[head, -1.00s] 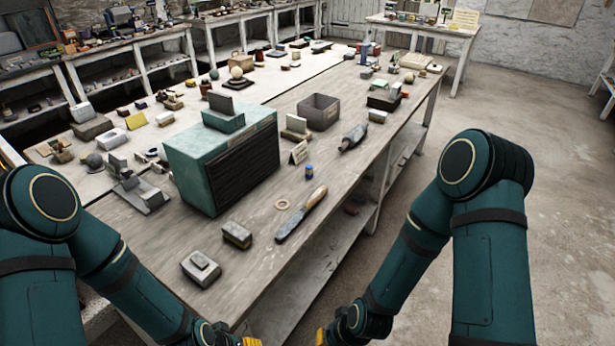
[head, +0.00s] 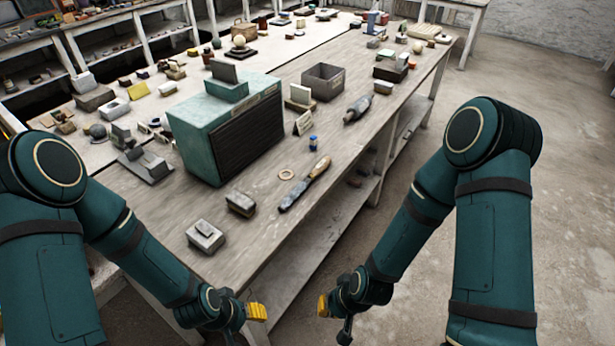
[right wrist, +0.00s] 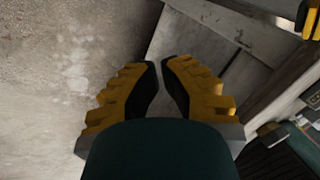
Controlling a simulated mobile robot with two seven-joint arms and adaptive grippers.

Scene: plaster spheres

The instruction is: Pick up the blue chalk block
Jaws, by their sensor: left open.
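A small blue block (head: 313,143), which looks like the chalk block, stands on the worktable just right of a small folded card. It is too small to make out in detail, and nothing covers it. My left gripper (head: 257,312) has yellow fingers and is open at the near end of the table, low in the head view, well short of the block. My right gripper (head: 323,306) is off the table's right side, over the floor. In the right wrist view its two yellow fingers (right wrist: 161,78) are apart with nothing between them.
A flat-bladed tool with a wooden handle (head: 305,184) and a pale ring (head: 287,175) lie nearer than the block. A teal cabinet (head: 190,130) stands left. A folded card (head: 303,123), an open grey box (head: 323,82) and a dark roller-like tool (head: 358,109) are close by.

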